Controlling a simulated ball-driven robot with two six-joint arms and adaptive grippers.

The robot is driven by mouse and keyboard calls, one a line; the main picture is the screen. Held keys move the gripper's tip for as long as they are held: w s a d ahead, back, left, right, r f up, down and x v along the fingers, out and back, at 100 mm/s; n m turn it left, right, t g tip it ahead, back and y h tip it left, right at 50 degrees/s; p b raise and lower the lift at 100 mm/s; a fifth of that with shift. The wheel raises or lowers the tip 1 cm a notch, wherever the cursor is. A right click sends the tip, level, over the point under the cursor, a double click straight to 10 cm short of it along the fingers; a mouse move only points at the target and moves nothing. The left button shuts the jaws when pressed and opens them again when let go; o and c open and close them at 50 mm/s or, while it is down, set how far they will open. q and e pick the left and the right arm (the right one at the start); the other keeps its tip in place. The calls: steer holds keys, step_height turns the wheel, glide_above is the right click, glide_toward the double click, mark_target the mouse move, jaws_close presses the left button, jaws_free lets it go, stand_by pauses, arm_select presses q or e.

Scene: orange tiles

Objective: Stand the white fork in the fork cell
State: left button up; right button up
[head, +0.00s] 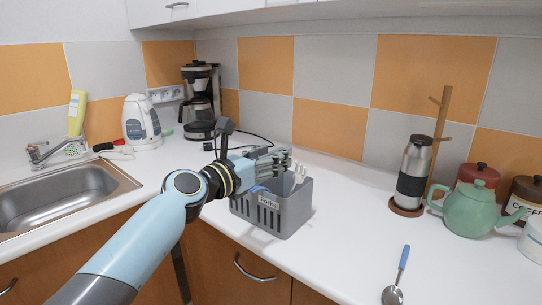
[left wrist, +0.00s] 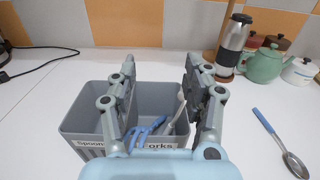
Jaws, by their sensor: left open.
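The grey cutlery caddy (head: 283,214) stands on the white counter; a "Forks" label shows on its front. In the left wrist view the caddy (left wrist: 90,96) shows "Spoons" at left and "Forks" at right. The white fork (head: 298,174) stands in the caddy, tines up, at its right side. In the left wrist view the fork (left wrist: 181,103) rises tilted from the Forks side, close to the right finger; whether they touch is unclear. My left gripper (head: 281,158) is open above the caddy, its fingers (left wrist: 157,78) spread on either side. My right gripper is not in view.
Blue cutlery (left wrist: 150,129) lies in the caddy. A spoon with blue handle (head: 397,276) lies on the counter at right. A flask (head: 413,172), green teapot (head: 470,210) and canisters stand at the back right. A coffee maker (head: 201,101), kettle (head: 141,121) and sink (head: 62,199) are at left.

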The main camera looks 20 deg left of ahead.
arm_select(q)
steer(key=v, duration=1.1)
steer(key=shift+s, duration=0.4)
steer(key=shift+a, duration=0.1)
